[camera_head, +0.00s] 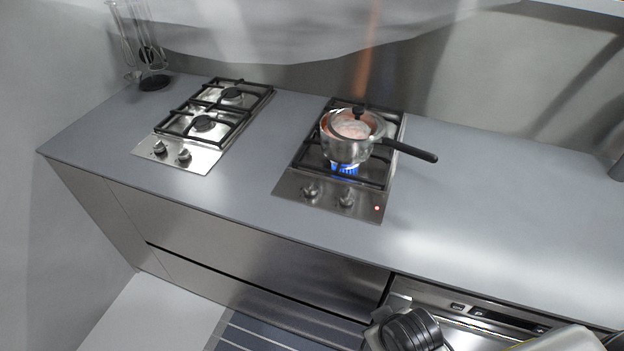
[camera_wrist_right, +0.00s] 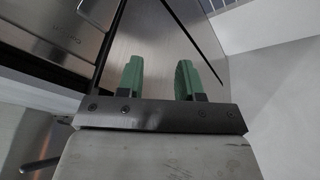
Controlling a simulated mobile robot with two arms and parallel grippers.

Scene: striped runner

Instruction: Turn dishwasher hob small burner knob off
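The right hob (camera_head: 287,184) is set in the grey counter and has a lit burner with a blue flame (camera_head: 345,169). Two knobs sit on its front strip, a left knob (camera_head: 311,191) and a right knob (camera_head: 346,200). A small red light (camera_head: 377,208) glows to their right. I cannot tell which knob feeds the flame. My right gripper (camera_wrist_right: 160,80) shows in the right wrist view with its two green fingers apart and nothing between them. It faces steel cabinet fronts, and no knob shows in that view. My left gripper is in neither view.
A second hob (camera_head: 190,157) with two knobs and no visible flame lies to the left. Utensils hang on a stand (camera_head: 153,82) at the back left. The right counter is mostly clear.

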